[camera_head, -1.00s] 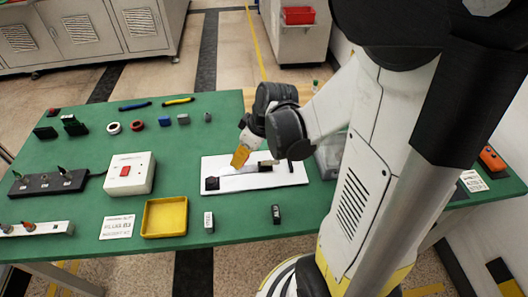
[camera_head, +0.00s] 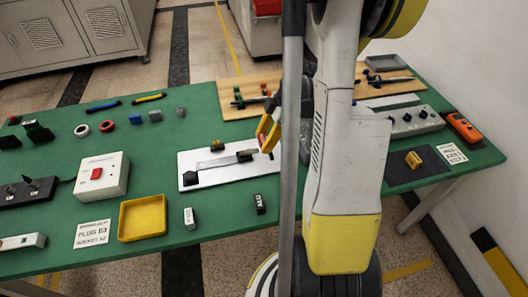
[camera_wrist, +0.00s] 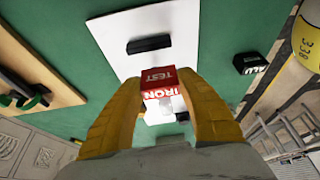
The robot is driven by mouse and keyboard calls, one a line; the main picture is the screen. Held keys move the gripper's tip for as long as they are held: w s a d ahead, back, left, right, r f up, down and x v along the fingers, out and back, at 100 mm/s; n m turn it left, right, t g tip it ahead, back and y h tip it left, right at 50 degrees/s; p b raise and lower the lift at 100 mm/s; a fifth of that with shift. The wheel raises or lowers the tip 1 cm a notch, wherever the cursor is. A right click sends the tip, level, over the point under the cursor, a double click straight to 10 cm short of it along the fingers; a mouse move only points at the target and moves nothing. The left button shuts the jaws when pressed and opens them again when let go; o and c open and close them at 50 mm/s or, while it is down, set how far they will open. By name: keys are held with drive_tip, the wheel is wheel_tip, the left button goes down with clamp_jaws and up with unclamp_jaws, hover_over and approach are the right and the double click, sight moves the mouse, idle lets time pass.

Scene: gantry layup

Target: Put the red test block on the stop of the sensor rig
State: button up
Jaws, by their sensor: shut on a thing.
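The red test block (camera_wrist: 160,87), lettered TEST and IRON, is between the yellow fingers of my gripper (camera_wrist: 163,100) in the wrist view. The gripper is shut on it. In the head view my gripper (camera_head: 267,130) is at the right end of the sensor rig's white plate (camera_head: 222,178); my arm hides part of it. The rig bears a grey strip, a black block (camera_head: 190,178) at its left end and a dark piece (camera_head: 246,155) to the right. I cannot tell which part is the stop. The plate (camera_wrist: 112,30) and a dark bar (camera_wrist: 148,43) also show in the wrist view.
A small yellow-and-dark piece (camera_head: 216,145) is at the plate's far edge. A block marked ALU (camera_wrist: 250,63) and another small block (camera_head: 189,217) stand in front. A yellow tray (camera_head: 122,235) is at left. A wooden board (camera_head: 232,100) with fittings lies behind.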

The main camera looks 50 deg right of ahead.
sight(260, 155)
drive_tip(key=shift+w+d+f, duration=0.35)
drive_tip(key=shift+d+f, duration=0.05)
drive_tip(key=shift+f, duration=0.05)
wheel_tip(260, 155, down, 4)
drive_tip(key=shift+r+b, duration=0.1)
drive_tip(key=shift+b, duration=1.05)
drive_tip(key=shift+r, duration=0.1)
drive_tip(key=o, duration=1.4)
drive_tip(key=shift+c, duration=0.2)
